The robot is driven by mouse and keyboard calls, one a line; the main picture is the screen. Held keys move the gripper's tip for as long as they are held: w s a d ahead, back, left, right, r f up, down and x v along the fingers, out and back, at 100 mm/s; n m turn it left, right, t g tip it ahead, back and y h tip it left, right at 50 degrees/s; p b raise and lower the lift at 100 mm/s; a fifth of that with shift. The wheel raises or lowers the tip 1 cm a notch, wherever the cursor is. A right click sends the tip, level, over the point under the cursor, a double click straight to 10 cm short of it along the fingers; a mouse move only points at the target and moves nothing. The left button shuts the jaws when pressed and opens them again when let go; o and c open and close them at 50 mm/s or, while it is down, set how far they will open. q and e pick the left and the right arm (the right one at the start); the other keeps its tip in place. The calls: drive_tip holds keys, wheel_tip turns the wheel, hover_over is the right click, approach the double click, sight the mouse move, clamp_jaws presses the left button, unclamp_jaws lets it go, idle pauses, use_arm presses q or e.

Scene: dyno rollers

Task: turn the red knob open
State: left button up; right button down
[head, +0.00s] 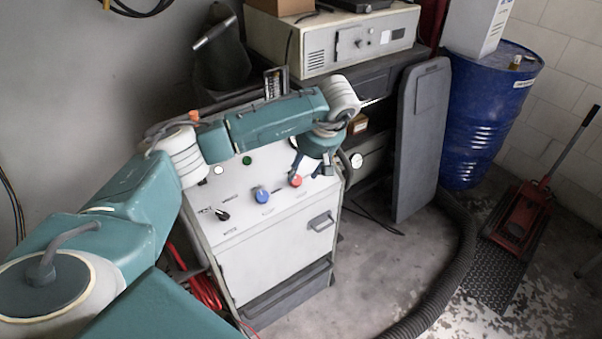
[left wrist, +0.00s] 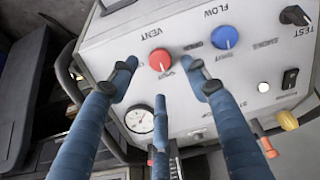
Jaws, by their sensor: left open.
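The red knob (head: 295,180) sits on the white top panel of a cabinet, right of a blue knob (head: 262,194). In the left wrist view the red knob (left wrist: 160,60) is below the word VENT, with the blue knob (left wrist: 224,37) to its right under FLOW. My left gripper (head: 307,170) hangs over the panel's right end, close to the red knob. In the wrist view its dark blue fingers (left wrist: 160,74) are spread apart around the line to the red knob, with nothing between them; I see no contact. My right gripper is not in view.
The cabinet (head: 272,245) has a drawer handle in front. The panel also bears a black TEST switch (left wrist: 295,15) and a pressure gauge (left wrist: 139,119). A grey board (head: 418,140), a blue drum (head: 485,115) and a thick black hose (head: 466,245) stand or lie to the right.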

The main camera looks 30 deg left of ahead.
sight(297, 179)
use_arm(q)
drive_tip(key=p+x, duration=0.1)
drive_tip(key=x, duration=0.5)
drive_tip(key=shift+f, duration=0.1)
drive_tip(key=shift+c, duration=0.5)
drive_tip(key=c, duration=1)
